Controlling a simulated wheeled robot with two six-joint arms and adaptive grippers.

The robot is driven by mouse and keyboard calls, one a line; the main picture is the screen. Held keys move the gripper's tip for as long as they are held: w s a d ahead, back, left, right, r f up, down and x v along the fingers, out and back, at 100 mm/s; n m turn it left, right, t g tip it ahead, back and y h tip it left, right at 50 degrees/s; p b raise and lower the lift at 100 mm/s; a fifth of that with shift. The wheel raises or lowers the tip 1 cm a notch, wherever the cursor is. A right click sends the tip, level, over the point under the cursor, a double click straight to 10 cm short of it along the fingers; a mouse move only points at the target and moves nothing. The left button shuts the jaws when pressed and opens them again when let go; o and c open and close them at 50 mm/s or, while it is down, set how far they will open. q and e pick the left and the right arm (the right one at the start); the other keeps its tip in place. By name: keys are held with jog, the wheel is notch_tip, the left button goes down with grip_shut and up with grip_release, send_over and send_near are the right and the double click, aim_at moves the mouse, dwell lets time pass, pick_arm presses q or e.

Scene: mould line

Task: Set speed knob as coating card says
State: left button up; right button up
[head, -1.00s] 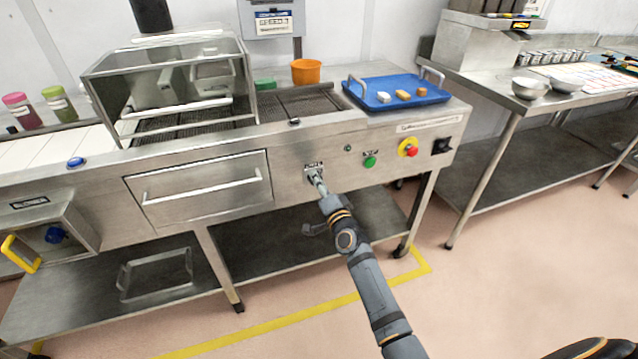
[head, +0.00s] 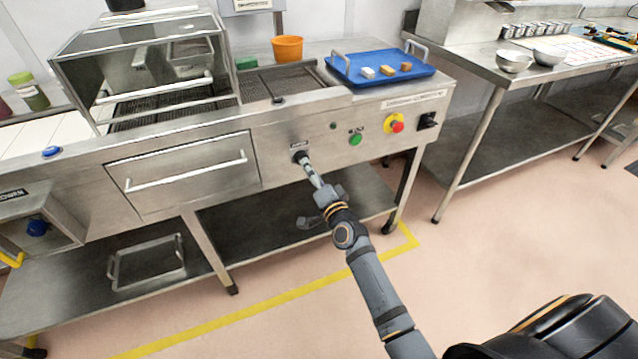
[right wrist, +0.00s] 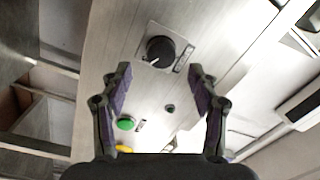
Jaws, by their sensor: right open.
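The black speed knob (head: 301,156) sits on the steel front panel of the machine, right of the drawer. In the right wrist view the knob (right wrist: 160,50) shows whole, with a white pointer mark toward its lower left; its plate's markings are too small to read. My right gripper (head: 310,174) is in front of the knob, just below it in the picture. In the right wrist view its fingers (right wrist: 158,75) are spread and empty, with the knob beyond their tips. The coating card (head: 250,4) is cut off at the top edge. My left gripper is out of view.
Right of the knob are a green button (head: 355,139), a red stop button on yellow (head: 396,124) and a black switch (head: 427,121). A blue tray (head: 345,77) and an orange cup (head: 287,49) stand on top. The floor in front is clear.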

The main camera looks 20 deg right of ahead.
jog(key=s, duration=0.7)
jog(key=shift+s+d+f, duration=0.15)
jog(key=shift+s+d, duration=0.05)
jog(key=shift+d, duration=0.05)
jog(key=shift+f, duration=0.1)
